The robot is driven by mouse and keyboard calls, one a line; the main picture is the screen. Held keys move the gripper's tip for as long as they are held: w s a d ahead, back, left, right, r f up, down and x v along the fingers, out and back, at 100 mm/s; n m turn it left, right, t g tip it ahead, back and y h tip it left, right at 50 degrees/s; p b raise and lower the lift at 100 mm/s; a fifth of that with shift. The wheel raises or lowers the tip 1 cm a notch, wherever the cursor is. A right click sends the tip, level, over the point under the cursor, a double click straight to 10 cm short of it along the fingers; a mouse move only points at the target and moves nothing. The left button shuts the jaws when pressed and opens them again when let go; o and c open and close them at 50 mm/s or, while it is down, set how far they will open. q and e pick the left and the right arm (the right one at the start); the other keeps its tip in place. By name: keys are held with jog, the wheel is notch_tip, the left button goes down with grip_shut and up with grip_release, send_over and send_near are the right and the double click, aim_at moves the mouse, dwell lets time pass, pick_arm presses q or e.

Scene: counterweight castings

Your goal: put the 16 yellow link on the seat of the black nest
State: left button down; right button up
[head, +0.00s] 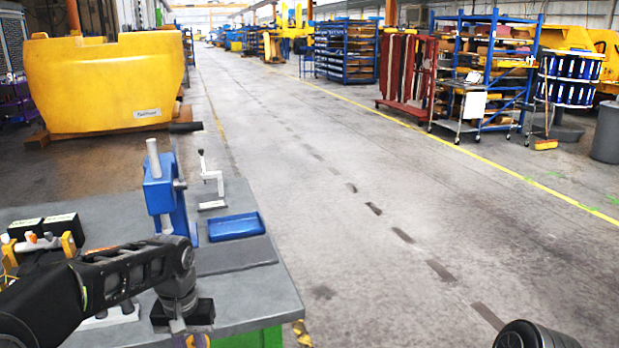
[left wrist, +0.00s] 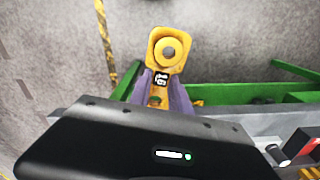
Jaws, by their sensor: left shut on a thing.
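My left gripper (head: 187,336) is low at the front of the grey bench in the head view. In the left wrist view its fingers (left wrist: 160,93) are shut on the yellow link (left wrist: 180,67), which has a round grey centre and a black "16" label. The link's ringed end points away from the gripper, with grey floor showing behind it. Black blocks (head: 62,226) with pale labels stand at the bench's left side, beside yellow and tan parts. I cannot tell whether one of them is the black nest; its seat is not clearly visible. My right gripper is out of view.
A blue press (head: 163,195), a white-handled clamp (head: 211,180) and a blue tray (head: 236,227) stand on the grey bench (head: 255,300). A dark mat (head: 238,255) lies in front of the tray. Its green frame (left wrist: 225,92) shows beside the link. Open floor lies to the right.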

pick_arm(q)
jog(key=shift+m, duration=0.5)
jog(key=d+f, duration=0.3)
jog(key=d, duration=0.1)
jog(key=shift+f, duration=0.2)
